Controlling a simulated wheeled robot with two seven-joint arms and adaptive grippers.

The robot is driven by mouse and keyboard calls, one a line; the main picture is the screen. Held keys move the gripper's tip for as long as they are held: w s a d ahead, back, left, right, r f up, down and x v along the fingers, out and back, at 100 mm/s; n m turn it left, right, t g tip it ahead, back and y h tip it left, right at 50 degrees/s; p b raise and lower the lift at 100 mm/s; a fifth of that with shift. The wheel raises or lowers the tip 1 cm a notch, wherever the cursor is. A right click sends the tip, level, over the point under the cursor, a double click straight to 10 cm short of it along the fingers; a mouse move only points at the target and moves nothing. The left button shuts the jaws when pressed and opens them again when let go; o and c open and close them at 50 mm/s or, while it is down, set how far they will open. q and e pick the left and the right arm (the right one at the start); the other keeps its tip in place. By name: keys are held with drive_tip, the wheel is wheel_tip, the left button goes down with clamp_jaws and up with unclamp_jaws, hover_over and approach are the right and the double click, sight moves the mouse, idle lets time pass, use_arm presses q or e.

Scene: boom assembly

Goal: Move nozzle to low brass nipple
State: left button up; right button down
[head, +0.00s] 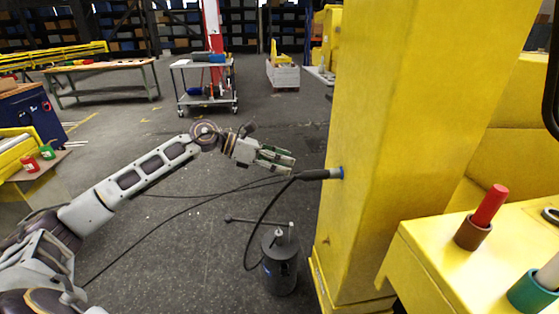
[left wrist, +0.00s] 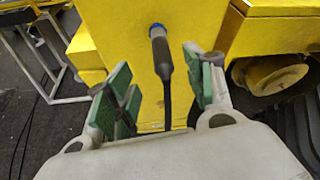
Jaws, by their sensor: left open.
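The dark grey nozzle (head: 316,174) sticks out level from the side of the yellow column (head: 400,130), at a blue ring (head: 340,172). Its black hose hangs down towards a dark pump canister (head: 280,262). My left gripper (head: 283,160) is open and empty, just left of the nozzle, with its green-padded fingers pointing towards the column. In the left wrist view the nozzle (left wrist: 161,52) and its hose appear between the open fingers (left wrist: 158,75), apart from both. I cannot make out a low brass nipple. My right gripper is not in view.
A yellow ledge (head: 440,265) at the lower right carries a red peg (head: 490,206) and a green ring (head: 531,292). A white cart (head: 205,85) and a workbench (head: 103,80) stand behind.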

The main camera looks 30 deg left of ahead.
sight(322, 174)
use_arm(q)
drive_tip(key=p+x, duration=0.2)
drive_tip(key=x, duration=0.5)
drive_tip(key=shift+w+d, duration=0.1)
drive_tip(key=shift+d, duration=0.15)
drive_tip(key=shift+x, duration=0.8)
drive_tip(key=shift+p+x, duration=0.65)
drive_tip(key=shift+x, duration=1.3)
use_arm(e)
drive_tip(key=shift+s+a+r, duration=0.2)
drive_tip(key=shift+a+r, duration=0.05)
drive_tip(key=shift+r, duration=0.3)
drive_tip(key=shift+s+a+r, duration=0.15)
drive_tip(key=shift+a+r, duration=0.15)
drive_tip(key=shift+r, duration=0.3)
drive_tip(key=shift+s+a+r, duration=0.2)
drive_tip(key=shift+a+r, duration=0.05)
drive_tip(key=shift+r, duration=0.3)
use_arm(q)
drive_tip(key=shift+c, duration=0.3)
drive_tip(key=c, duration=1)
drive_tip(key=o, duration=0.4)
clamp_jaws()
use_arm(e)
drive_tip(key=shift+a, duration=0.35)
